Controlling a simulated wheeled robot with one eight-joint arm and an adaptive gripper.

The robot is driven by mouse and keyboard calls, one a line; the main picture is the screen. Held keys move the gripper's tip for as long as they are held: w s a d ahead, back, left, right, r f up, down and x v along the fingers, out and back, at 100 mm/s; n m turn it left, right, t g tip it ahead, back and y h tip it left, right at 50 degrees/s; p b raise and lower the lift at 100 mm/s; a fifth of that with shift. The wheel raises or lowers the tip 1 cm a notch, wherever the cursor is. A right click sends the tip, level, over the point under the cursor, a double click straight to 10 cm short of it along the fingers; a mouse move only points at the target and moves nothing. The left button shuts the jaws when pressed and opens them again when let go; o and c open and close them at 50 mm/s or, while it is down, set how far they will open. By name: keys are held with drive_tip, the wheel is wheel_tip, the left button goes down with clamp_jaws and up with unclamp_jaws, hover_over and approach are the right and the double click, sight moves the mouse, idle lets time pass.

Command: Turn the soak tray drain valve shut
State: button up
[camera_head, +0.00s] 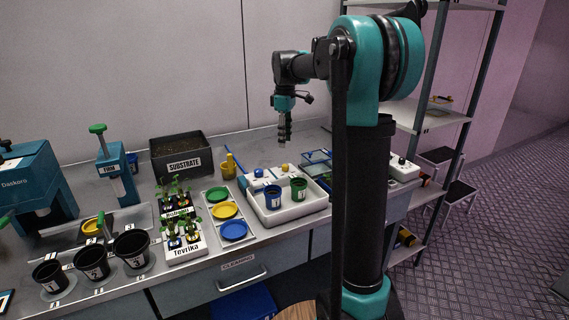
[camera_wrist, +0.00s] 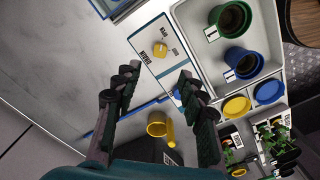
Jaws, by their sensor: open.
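The white soak tray (camera_head: 287,214) stands on the bench, holding a blue pot (camera_head: 273,197) and a green pot (camera_head: 298,188); it also shows at the upper right of the wrist view (camera_wrist: 203,63). Behind it, a white panel carries a yellow knob (camera_head: 285,167), which I take as the drain valve. In the wrist view the yellow knob (camera_wrist: 160,49) lies ahead of my fingertips, with small lettering around it that I cannot read surely. My gripper (camera_head: 285,141) hangs above the bench; in the wrist view (camera_wrist: 158,76) it is open and empty, apart from the knob.
A yellow cup (camera_head: 229,167) stands left of the panel, beside the black substrate bin (camera_head: 181,155). Coloured saucers (camera_head: 232,231) and seedlings (camera_head: 184,240) lie farther left. A blue-edged frame (camera_head: 318,157) is behind the tray, and a shelf rack (camera_head: 425,117) stands right.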

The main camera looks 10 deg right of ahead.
sight(285, 165)
wheel_tip(285, 165, down, 10)
drive_tip(key=shift+f, duration=0.15)
drive_tip(key=shift+c, duration=0.4)
clamp_jaws()
